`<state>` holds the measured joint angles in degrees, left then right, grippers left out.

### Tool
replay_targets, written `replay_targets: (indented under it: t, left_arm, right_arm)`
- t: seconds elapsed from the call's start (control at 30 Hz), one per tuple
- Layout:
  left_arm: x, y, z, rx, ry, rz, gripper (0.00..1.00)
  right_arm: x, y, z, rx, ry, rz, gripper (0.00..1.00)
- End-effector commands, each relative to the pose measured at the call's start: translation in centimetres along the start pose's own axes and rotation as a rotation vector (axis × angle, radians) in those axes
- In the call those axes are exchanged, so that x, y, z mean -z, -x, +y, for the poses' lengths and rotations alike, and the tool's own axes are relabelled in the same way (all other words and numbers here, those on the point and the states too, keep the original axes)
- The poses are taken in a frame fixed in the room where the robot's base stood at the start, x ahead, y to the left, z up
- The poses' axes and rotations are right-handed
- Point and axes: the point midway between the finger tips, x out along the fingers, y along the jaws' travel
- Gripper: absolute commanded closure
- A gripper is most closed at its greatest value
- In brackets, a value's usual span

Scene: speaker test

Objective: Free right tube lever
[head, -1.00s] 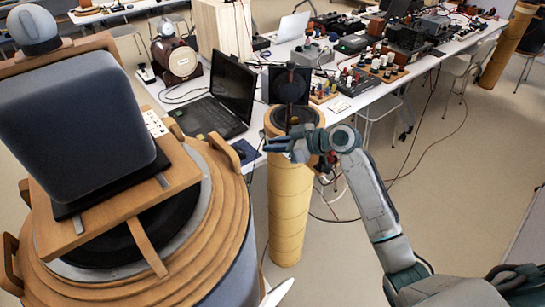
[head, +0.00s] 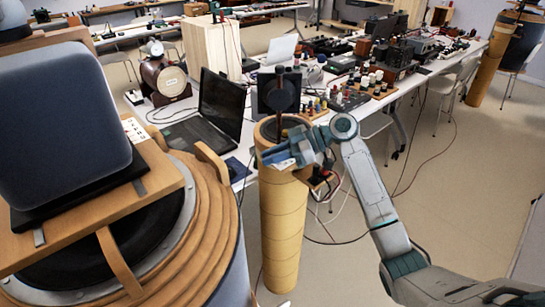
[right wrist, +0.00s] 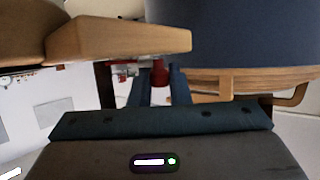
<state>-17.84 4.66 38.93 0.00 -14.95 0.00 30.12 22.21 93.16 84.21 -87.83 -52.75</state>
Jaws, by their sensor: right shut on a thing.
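The tan tube (head: 283,225) stands upright on the floor at the middle of the head view, with a dark upright piece (head: 281,92) at its open top. My right gripper (head: 276,158) is at the near side of the tube's upper rim. In the right wrist view its fingers (right wrist: 159,88) are closed around a small red piece (right wrist: 158,72), apparently the tube's lever. A metal fitting with red parts (right wrist: 125,72) shows just left of it. In the head view the gripper hides the held piece. My left gripper is not in view.
A large wooden-ringed speaker (head: 215,235) fills the left foreground, close to the tube. A white table (head: 160,112) behind carries laptops (head: 221,104) and electronics. Cables hang to the floor right of the tube. The floor at the right (head: 455,195) is mostly open.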

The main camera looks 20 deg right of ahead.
Motion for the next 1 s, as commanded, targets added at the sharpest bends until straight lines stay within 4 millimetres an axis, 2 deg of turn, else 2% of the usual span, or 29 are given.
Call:
replay_targets:
  t: [0.17, 0.2, 0.23, 0.53, 0.63, 0.8, 1.0]
  left_arm:
    - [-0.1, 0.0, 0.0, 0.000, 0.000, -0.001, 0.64]
    - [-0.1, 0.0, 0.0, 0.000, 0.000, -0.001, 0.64]
    - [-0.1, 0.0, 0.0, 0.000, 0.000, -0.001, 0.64]
    - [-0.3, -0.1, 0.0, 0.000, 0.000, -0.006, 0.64]
    - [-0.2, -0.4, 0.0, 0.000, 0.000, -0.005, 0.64]
    - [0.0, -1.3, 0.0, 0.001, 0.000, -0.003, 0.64]
    - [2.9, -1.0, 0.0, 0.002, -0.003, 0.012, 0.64]
  right_arm:
    - [-0.1, 0.0, 0.0, 0.001, -0.002, -0.002, 1.00]
    - [-0.1, 0.0, 0.0, 0.001, -0.002, -0.002, 0.80]
    - [-0.1, 0.0, 0.0, 0.001, -0.002, -0.002, 0.74]
    - [-0.1, 0.1, 0.0, -0.001, -0.001, -0.001, 0.74]
    - [-0.2, 0.7, 0.1, -0.002, -0.001, -0.003, 0.74]
    - [-0.4, 3.3, 0.1, -0.004, 0.000, -0.006, 0.74]
    - [-0.4, 7.2, 0.1, -0.004, -0.001, -0.006, 0.74]
